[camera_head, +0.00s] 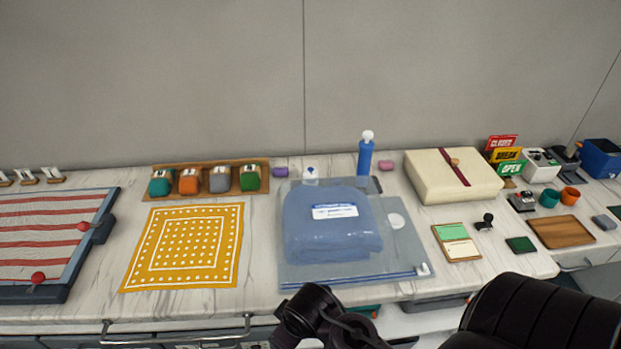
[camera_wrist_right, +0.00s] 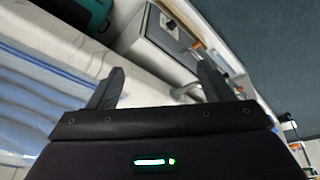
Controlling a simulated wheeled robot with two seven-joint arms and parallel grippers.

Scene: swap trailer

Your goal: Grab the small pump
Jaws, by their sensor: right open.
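A blue cylinder with a white top (camera_head: 366,158) stands upright at the back of the counter. A small white item with a blue mark (camera_head: 310,174) sits left of it, behind the bag. I cannot tell for sure which is the small pump. A clear storage bag (camera_head: 405,255) holding a folded blue item (camera_head: 330,240) lies in front, with a round white valve (camera_head: 397,220) on its right side. My right gripper (camera_wrist_right: 160,88) is open with nothing between its fingers in the right wrist view, above drawer fronts. My left gripper is not in view.
A yellow dotted cloth (camera_head: 185,245) and a tray of coloured rolls (camera_head: 207,165) lie left. A cream box (camera_head: 453,174) stands right of the blue cylinder, with a notepad (camera_head: 457,241) and stamp (camera_head: 485,221) in front. My dark arm links cross the counter's front edge.

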